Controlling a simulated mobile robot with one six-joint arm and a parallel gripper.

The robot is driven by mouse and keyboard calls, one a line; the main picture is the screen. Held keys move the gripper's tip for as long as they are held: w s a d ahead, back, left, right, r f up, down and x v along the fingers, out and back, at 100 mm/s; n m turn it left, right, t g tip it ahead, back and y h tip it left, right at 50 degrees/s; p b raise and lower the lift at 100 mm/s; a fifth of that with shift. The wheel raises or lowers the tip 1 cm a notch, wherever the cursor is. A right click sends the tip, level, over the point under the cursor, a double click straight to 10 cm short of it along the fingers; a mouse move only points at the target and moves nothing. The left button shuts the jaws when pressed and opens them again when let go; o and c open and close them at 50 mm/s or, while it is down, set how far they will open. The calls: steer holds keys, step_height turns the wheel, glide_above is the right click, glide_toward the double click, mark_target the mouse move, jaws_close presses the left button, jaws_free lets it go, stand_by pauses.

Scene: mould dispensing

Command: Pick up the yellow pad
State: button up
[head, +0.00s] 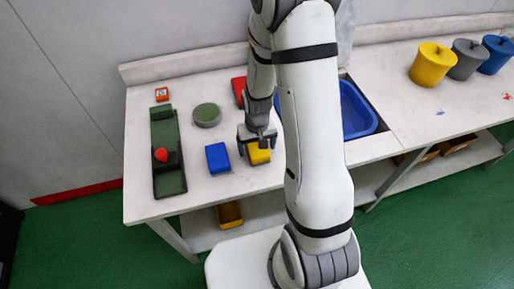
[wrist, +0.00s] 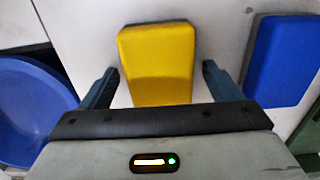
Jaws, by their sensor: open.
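The yellow pad (head: 259,156) lies flat on the white table, partly hidden under my gripper in the head view. In the wrist view the yellow pad (wrist: 158,62) sits between my two fingers, its near end hidden by the gripper body. My gripper (wrist: 162,75) is open, with one finger on each side of the pad and a small gap showing on both sides. In the head view my gripper (head: 258,143) points down over the pad. I cannot tell the exact height of the fingertips above the table.
A blue pad (head: 217,157) lies just left of the yellow one; it also shows in the wrist view (wrist: 285,60). A red pad (head: 239,88) lies behind. A blue basin (head: 357,110) is to the right. A green round disc (head: 207,114) and a dark green fixture (head: 168,178) stand left.

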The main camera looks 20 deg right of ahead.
mark_target(257, 146)
steer(key=shift+c, duration=0.6)
steer(key=c, duration=1.1)
steer(key=shift+r, duration=0.1)
step_height(257, 146, up, 10)
steer(key=shift+f+b, duration=0.1)
steer(key=shift+b, duration=0.5)
